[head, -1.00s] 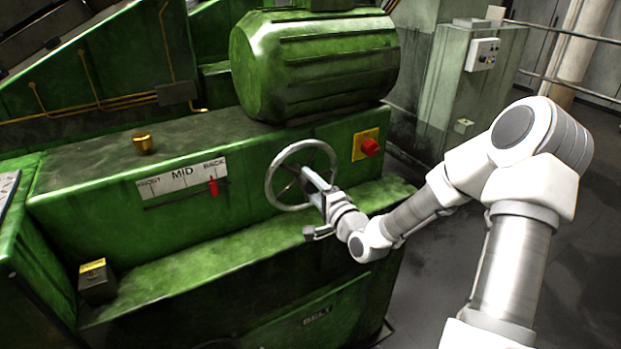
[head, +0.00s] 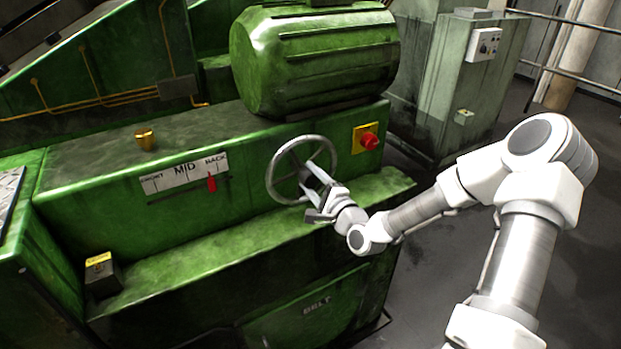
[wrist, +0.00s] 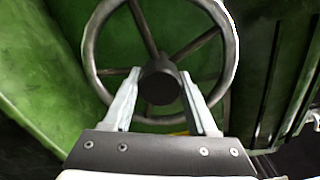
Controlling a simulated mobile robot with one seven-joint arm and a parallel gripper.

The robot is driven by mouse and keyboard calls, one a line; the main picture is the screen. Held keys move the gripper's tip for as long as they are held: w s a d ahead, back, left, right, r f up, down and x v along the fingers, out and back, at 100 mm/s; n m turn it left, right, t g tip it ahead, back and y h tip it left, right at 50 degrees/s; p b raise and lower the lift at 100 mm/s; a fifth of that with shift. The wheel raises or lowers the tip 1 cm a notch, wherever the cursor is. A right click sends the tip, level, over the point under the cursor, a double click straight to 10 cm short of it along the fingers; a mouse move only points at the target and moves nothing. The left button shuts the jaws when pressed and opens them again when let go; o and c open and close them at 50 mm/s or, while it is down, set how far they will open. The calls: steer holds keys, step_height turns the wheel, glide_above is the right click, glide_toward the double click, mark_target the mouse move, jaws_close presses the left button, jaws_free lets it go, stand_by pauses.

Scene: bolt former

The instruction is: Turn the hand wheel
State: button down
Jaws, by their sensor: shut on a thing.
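The hand wheel (head: 273,176) is a grey metal ring with spokes, mounted upright on the front of the green machine. In the wrist view its rim (wrist: 91,47) and dark round hub (wrist: 160,84) face me. My gripper (head: 307,177) reaches the wheel's middle from the lower right. In the wrist view my gripper (wrist: 160,78) has one finger on each side of the hub and is shut on it.
A front-mid-back scale (head: 184,174) with a red pointer (head: 212,184) is left of the wheel. A red button (head: 369,141) sits close on its right. A green motor (head: 315,65) stands above and a ledge (head: 230,242) juts out below. Open floor lies to the right.

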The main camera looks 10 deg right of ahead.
steer(key=shift+c, duration=1)
jaws_free()
steer(key=p+v, duration=0.5)
steer(key=v, duration=1.2)
steer(key=shift+s+p, duration=0.15)
steer(key=shift+p, duration=0.15)
